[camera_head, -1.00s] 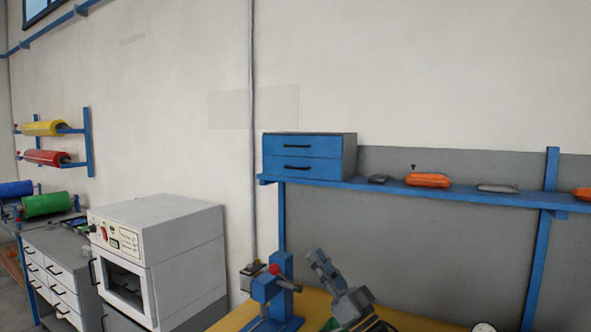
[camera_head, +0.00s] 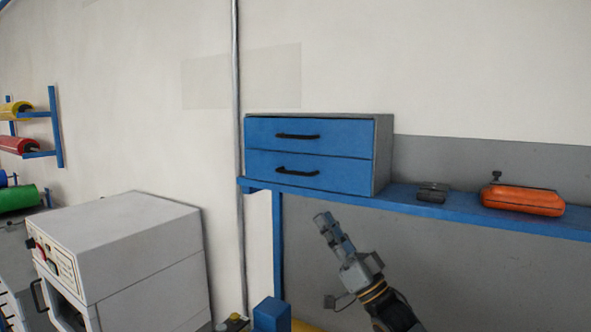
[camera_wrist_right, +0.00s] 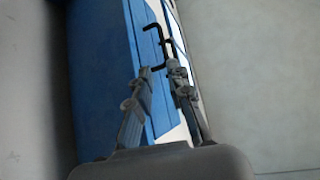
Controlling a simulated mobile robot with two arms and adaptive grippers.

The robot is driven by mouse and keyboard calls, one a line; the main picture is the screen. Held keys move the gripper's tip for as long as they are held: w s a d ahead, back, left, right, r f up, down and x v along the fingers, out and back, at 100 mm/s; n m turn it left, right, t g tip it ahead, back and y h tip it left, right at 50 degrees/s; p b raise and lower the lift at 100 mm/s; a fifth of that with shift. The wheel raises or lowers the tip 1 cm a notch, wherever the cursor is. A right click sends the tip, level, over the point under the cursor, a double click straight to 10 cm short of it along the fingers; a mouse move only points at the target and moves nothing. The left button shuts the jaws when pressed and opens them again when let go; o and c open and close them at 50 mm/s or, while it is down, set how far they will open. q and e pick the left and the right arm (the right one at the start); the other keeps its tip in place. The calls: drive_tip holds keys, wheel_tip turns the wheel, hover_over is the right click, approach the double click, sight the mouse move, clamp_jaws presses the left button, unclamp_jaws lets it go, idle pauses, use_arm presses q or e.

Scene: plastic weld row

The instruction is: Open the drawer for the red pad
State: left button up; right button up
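A small cabinet with a grey side (camera_head: 383,155) stands on the blue shelf. Its upper blue drawer (camera_head: 350,136) and lower blue drawer (camera_head: 345,171) are both shut. Each has a black handle, the upper handle (camera_head: 297,136) and the lower handle (camera_head: 297,171). My right gripper (camera_head: 322,218) is below the shelf line, right of the blue post, pointing up and left towards the cabinet. In the right wrist view its fingers (camera_wrist_right: 160,70) are apart and empty, with a black handle (camera_wrist_right: 160,42) beyond the tips. No red pad is visible. My left gripper is out of view.
The blue shelf (camera_head: 470,213) carries a dark grey object (camera_head: 433,192) and an orange tool (camera_head: 522,199) right of the cabinet. A blue post (camera_head: 279,245) supports it. A white oven-like machine (camera_head: 130,240) stands at lower left. Rolls hang on a rack at far left.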

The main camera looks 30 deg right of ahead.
drive_tip(key=p, duration=0.2)
approach(293, 174)
drive_tip(key=r, duration=0.1)
drive_tip(key=p+x, duration=0.1)
drive_tip(key=x, duration=0.2)
drive_tip(key=p+x, duration=0.1)
drive_tip(key=x, duration=0.2)
drive_tip(key=p+x, duration=0.1)
drive_tip(key=x, duration=0.2)
drive_tip(key=shift+w+d+f+p, duration=0.15)
drive_tip(key=shift+w+f+p, duration=0.1)
drive_tip(key=shift+w+p, duration=0.1)
drive_tip(key=shift+w+r, duration=0.15)
drive_tip(key=shift+w, duration=0.1)
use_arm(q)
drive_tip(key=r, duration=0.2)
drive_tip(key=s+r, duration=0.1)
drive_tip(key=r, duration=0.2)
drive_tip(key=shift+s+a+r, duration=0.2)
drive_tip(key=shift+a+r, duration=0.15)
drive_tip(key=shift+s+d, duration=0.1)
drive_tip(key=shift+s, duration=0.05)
use_arm(e)
drive_tip(key=shift+c, duration=0.4)
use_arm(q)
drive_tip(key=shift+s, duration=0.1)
use_arm(e)
clamp_jaws()
